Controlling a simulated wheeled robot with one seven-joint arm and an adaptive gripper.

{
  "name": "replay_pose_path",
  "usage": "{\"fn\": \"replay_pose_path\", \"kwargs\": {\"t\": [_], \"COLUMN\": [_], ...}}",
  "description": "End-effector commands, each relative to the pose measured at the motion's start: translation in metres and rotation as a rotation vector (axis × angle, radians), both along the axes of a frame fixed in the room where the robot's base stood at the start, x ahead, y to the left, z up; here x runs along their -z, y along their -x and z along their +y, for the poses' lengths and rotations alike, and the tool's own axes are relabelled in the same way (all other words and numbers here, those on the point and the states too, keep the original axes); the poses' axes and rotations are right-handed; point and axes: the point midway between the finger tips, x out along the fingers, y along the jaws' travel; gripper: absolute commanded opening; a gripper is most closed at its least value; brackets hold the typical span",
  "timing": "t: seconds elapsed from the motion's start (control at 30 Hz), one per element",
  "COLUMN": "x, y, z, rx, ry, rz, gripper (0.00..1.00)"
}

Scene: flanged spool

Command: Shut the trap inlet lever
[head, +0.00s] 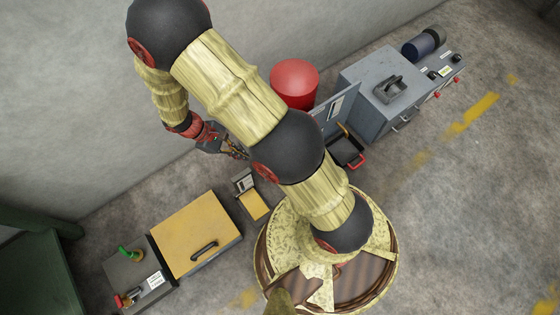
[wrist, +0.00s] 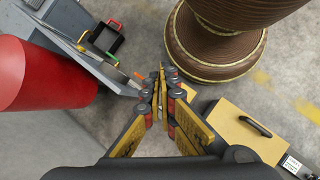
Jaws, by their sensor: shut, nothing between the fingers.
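No lever is clearly readable as the trap inlet lever. In the head view, a grey box at the lower left carries a green lever-like part (head: 129,252) and a red-knobbed part (head: 124,299). A small orange bar (head: 343,130) shows by the open grey cabinet door; an orange bar also shows in the wrist view (wrist: 138,75), past my fingertips. My arm hides part of the middle of the head view.
A red cylinder (head: 295,83) stands beside a grey cabinet (head: 382,92). A black tray-like part with a red handle (head: 347,151) sits before it. A yellow-topped box (head: 195,232) and a small yellow-topped unit (head: 254,205) stand lower left. Floor at the right is open.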

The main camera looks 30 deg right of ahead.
Motion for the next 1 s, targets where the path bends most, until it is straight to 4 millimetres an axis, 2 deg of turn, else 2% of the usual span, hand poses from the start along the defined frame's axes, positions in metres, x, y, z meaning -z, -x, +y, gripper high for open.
{"fn": "replay_pose_path", "kwargs": {"t": [0.03, 0.37, 0.77, 0.9, 1.0], "x": [0.02, 0.14, 0.296, 0.343, 0.368], "y": [0.002, 0.013, 0.035, 0.03, 0.017], "z": [-0.001, -0.016, -0.053, -0.063, -0.065], "rx": [-0.031, -0.253, -0.584, -0.712, -0.793], "ry": [0.02, 0.129, 0.236, 0.259, 0.271], "rz": [0.033, 0.187, 0.321, 0.329, 0.314], "gripper": [0.0, 0.0, 0.0, 0.0, 0.0]}}
